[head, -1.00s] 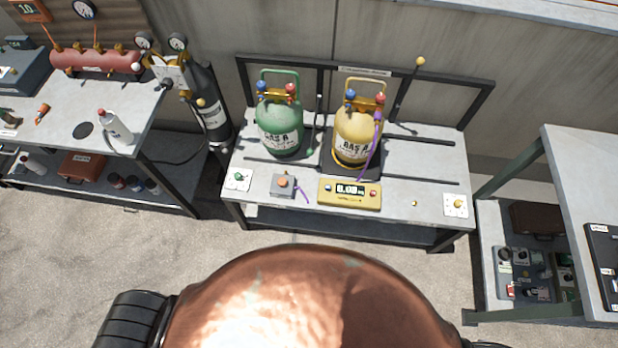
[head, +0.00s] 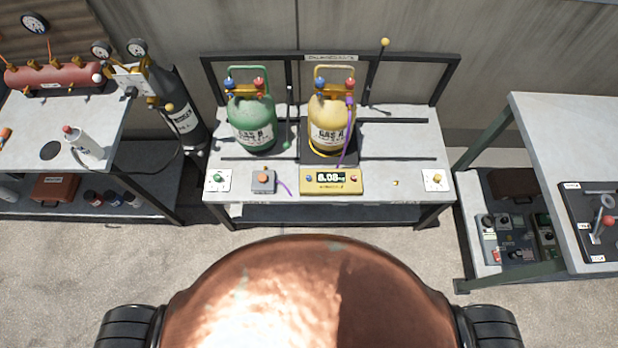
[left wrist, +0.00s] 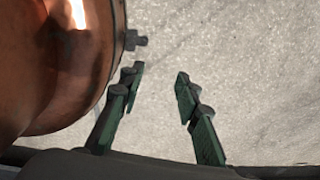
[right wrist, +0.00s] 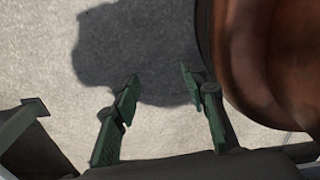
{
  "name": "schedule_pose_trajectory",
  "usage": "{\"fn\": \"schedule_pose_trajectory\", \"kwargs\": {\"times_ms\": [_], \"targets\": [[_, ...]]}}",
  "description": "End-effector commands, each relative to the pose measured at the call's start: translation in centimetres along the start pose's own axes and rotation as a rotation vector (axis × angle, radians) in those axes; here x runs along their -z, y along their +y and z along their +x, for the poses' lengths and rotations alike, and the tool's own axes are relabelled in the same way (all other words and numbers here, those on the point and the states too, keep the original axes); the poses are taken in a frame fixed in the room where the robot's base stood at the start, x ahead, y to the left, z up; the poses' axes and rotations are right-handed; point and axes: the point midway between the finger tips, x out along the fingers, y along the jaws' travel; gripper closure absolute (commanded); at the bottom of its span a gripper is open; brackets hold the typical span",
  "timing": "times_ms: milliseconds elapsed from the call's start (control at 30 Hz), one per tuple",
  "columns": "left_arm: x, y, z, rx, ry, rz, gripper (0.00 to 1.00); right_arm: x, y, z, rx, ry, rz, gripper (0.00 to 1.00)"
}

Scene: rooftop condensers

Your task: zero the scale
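The scale's yellow readout box (head: 331,181) sits at the front edge of the middle bench, with a lit display that seems to read 6.08, a blue button at its left and a red one at its right. Behind it, a yellow gas cylinder (head: 330,124) stands upright on the dark scale platform (head: 345,158). A purple hose hangs from the cylinder's valve. My left gripper (left wrist: 158,78) is open and empty above bare floor in the left wrist view. My right gripper (right wrist: 158,80) is open and empty above the floor in the right wrist view. Neither gripper shows in the head view.
A green cylinder (head: 251,122) stands left of the yellow one. A grey box with an orange button (head: 264,181) and white switch plates (head: 217,181) (head: 434,180) lie along the bench front. Side benches stand left (head: 110,130) and right (head: 540,130). Floor before the bench is clear.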

Motion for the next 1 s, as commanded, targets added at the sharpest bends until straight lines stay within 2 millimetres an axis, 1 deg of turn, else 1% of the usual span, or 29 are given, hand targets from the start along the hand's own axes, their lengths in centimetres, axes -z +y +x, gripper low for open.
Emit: {"fn": "schedule_pose_trajectory", "kwargs": {"times_ms": [33,200,400,700,1000], "targets": [[0.0,0.0,0.0,0.0,0.0,0.0,0.74,-0.4,0.0,0.0,0.0,-0.006,0.001,0.6],[0.0,0.0,0.0,0.0,0.0,0.0,0.86,-1.7,-0.2,-0.1,0.002,-0.021,0.004,0.6],[0.0,0.0,0.0,0.0,0.0,0.0,1.0,-2.0,-0.4,-0.1,0.003,-0.025,0.006,0.6],[0.0,0.0,0.0,0.0,0.0,0.0,1.0,-1.2,-0.8,0.0,0.008,-0.015,0.005,0.6],[0.0,0.0,0.0,0.0,0.0,-0.001,1.0,-1.0,-0.8,0.0,0.007,-0.013,0.005,0.6]]}}
